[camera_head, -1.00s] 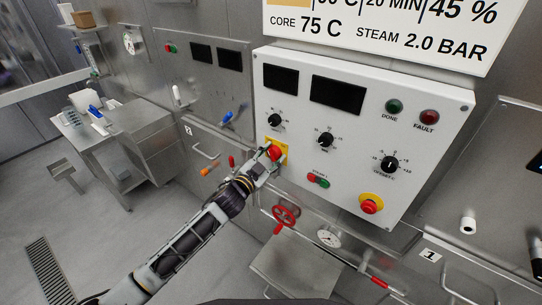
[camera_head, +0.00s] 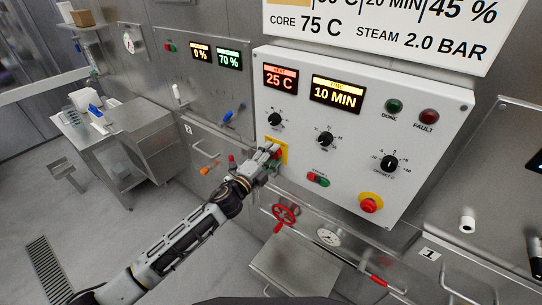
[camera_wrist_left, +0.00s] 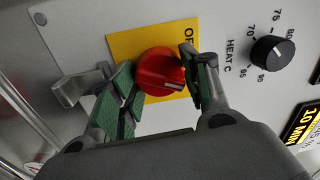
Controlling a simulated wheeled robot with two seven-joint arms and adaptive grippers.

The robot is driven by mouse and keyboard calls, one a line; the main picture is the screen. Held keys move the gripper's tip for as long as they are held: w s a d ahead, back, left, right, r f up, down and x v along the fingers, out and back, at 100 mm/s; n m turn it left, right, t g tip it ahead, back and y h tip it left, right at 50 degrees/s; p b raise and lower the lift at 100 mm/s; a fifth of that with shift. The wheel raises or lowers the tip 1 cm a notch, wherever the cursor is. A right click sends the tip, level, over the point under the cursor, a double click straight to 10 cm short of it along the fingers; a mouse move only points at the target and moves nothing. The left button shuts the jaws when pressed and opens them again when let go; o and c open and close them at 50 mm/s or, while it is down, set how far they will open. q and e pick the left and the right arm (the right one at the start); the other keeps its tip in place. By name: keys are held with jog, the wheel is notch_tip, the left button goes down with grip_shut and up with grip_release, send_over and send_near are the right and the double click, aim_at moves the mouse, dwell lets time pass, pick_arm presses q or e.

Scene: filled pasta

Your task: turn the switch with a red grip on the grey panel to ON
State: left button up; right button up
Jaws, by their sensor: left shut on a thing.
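The switch with a red grip (camera_head: 276,152) sits on a yellow plate (camera_head: 284,146) at the lower left of the grey panel (camera_head: 430,130). My left gripper (camera_head: 271,158) is shut on the red grip. In the left wrist view the green-padded fingers (camera_wrist_left: 160,88) lie on either side of the red grip (camera_wrist_left: 158,70). A pale mark on the grip points right in that view. The yellow plate (camera_wrist_left: 125,45) shows the letters "OF"; the rest is hidden. The panel displays are lit, reading 25 C (camera_head: 281,78) and 10 MIN (camera_head: 337,94).
Black dials (camera_head: 325,139) and a red-and-green button pair (camera_head: 318,180) are right of the switch. A red emergency button (camera_head: 369,205) is lower right. A red valve wheel (camera_head: 285,214) and a gauge (camera_head: 328,238) sit below the panel.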

pick_arm(q)
jog(key=m, duration=0.3)
jog(key=shift+f+m, duration=0.15)
jog(key=shift+m, duration=0.25)
dwell(0.3)
jog(key=o, duration=1)
jog(key=shift+s, duration=0.1)
jog(key=v, duration=1.1)
jog(key=shift+s+a, duration=0.25)
jog(key=shift+a, duration=0.1)
dwell(0.7)
